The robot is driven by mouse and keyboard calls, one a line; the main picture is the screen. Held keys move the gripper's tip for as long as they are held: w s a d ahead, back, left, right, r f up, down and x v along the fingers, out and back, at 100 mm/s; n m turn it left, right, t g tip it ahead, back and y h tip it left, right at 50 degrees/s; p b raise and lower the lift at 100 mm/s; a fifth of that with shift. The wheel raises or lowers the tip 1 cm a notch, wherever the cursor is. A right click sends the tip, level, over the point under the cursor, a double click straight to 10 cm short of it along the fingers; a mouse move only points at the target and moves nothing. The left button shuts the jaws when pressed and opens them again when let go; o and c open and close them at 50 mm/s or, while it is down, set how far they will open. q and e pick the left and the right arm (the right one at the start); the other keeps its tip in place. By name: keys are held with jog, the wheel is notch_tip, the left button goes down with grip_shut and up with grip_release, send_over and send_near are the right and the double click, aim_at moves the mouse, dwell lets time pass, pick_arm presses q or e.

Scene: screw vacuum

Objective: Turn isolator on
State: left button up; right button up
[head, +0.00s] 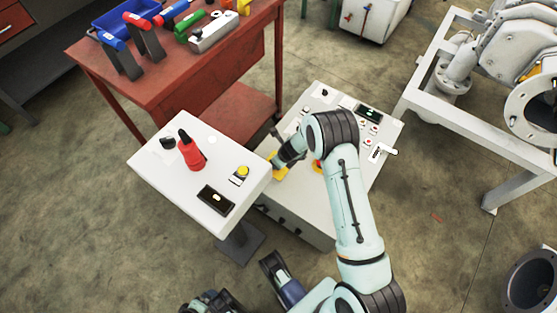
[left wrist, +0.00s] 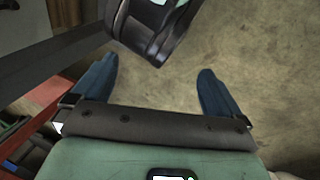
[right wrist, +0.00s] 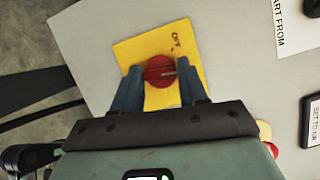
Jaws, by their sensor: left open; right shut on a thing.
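The isolator is a red round knob (right wrist: 158,72) on a yellow plate (right wrist: 140,48) with the word OFF near its top right in the right wrist view. A pale mark on the knob points right. In the head view the yellow plate (head: 278,173) shows at the left edge of the grey control panel (head: 331,98), partly hidden by my right arm. My right gripper (right wrist: 161,69) has its blue fingers on both sides of the knob, shut on it. My left gripper (left wrist: 155,70) is open and empty, above the concrete floor.
A white pedestal panel (head: 218,165) with a red handle (head: 191,152) and a yellow button (head: 242,171) stands left of the control panel. A red workbench (head: 170,72) with tools is behind. A white metal frame (head: 500,150) stands at right. Floor is free at lower left.

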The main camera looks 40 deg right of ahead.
jog(key=m+h+b, duration=0.1)
jog(key=m, duration=0.1)
jog(key=shift+f+m, duration=0.1)
jog(key=shift+m, duration=0.3)
pick_arm(q)
jog(key=shift+t+y, duration=0.4)
jog(key=shift+t, duration=0.3)
jog(key=shift+w+a+f+b, duration=0.25)
jog(key=shift+w+a+f, duration=0.15)
jog(key=shift+w, duration=0.3)
jog(key=shift+w+a+f+b, duration=0.25)
jog(key=shift+w+a+f, duration=0.05)
jog(key=shift+w+f, duration=0.3)
jog(key=shift+w+a+f+b, duration=0.25)
jog(key=shift+w+a+f, duration=0.15)
jog(key=shift+w, duration=0.35)
pick_arm(e)
jog(key=shift+a+m+g+h, duration=0.15)
jog(key=shift+m+h, duration=0.3)
jog(key=shift+m, duration=0.65)
jog(key=shift+m+g+h, duration=0.15)
jog(key=shift+m+h, duration=0.3)
jog(key=shift+m, duration=0.65)
jog(key=o, duration=1.1)
jog(key=shift+c, duration=0.2)
